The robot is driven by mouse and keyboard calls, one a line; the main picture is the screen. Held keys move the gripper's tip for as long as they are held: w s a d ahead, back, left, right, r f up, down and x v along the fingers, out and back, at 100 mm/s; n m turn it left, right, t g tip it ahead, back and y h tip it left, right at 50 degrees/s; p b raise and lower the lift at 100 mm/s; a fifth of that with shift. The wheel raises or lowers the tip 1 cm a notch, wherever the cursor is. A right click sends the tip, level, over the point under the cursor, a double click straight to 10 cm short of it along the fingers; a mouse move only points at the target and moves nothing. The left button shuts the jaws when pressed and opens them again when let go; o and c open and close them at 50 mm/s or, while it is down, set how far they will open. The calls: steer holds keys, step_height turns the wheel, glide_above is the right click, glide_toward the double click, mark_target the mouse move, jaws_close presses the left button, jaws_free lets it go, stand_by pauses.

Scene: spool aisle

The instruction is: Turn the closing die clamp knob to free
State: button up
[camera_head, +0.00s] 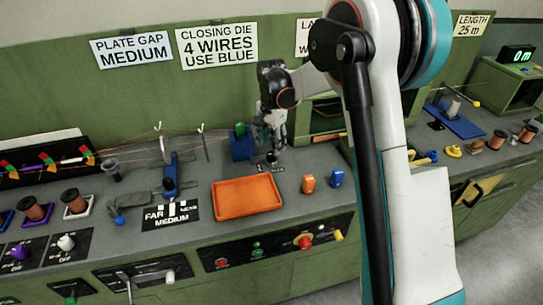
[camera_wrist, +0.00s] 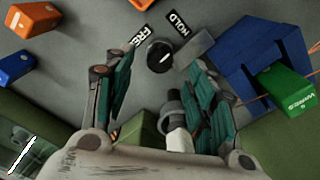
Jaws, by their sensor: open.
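The clamp knob (camera_wrist: 161,55) is a round black knob with a short white mark, seen in the wrist view. It stands between a FREE label (camera_wrist: 141,37) and a HOLD label (camera_wrist: 181,24); I cannot tell for sure which the mark points to. My gripper (camera_wrist: 158,78) is open, its two dark green pads on either side of the view and the knob just beyond the gap, apart from both. The blue closing die holder (camera_wrist: 234,58) with a green die block (camera_wrist: 287,90) is beside the knob. In the head view my gripper (camera_head: 274,137) points down by the holder (camera_head: 241,149).
An orange tray (camera_head: 247,194) lies in front. An orange block (camera_head: 309,184) and a blue block (camera_head: 337,178) stand to its right. Copper wires (camera_head: 140,150) run leftward from the holder. A sign (camera_head: 217,46) reads CLOSING DIE 4 WIRES USE BLUE. A grey bar (camera_wrist: 195,45) lies next to the knob.

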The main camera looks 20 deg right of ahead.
mark_target(272, 154)
steer(key=shift+f+b, duration=0.55)
steer(key=shift+f, duration=1.85)
steer(key=c, duration=1.1)
